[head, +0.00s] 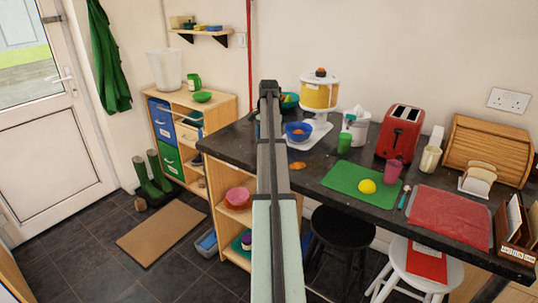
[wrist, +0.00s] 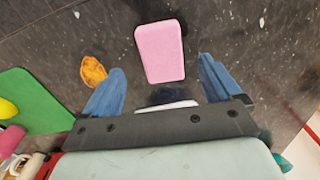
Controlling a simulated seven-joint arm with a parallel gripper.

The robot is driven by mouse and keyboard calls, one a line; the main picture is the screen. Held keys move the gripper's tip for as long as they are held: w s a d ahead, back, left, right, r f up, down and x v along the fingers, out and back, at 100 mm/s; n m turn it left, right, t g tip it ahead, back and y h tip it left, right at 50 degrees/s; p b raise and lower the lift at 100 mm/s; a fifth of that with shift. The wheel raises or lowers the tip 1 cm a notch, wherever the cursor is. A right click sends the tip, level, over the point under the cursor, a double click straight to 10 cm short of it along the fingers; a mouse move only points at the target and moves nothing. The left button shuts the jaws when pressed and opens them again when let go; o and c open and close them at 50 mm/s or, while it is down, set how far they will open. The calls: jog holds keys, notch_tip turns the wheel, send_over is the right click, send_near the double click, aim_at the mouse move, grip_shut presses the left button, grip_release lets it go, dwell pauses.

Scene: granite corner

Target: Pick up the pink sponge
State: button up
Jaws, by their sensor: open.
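The pink sponge (wrist: 160,51) lies flat on the dark granite worktop in the wrist view, a rounded pink block. My gripper (wrist: 163,85) is open, with one blue finger on each side of the sponge's near end and clear gaps to both. It holds nothing. In the head view my arm stretches over the worktop and hides the sponge; the fingertips do not show clearly there.
An orange-brown item (wrist: 93,71) lies left of the sponge. A green mat (head: 350,189) with a yellow lemon-like item (head: 367,186) lies to the right. A blue bowl (head: 298,131), a white-and-yellow appliance (head: 319,95) and a red toaster (head: 399,132) stand nearby.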

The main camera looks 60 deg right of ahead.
jog(key=shift+d+f, duration=0.15)
jog(key=shift+f, duration=1.3)
jog(key=shift+d+f, duration=0.1)
jog(key=shift+f, duration=1.35)
jog(key=shift+c, duration=0.4)
jog(key=c, duration=1)
notch_tip(320, 180, up, 10)
jog(key=shift+r, duration=0.1)
jog(key=shift+c, duration=0.6)
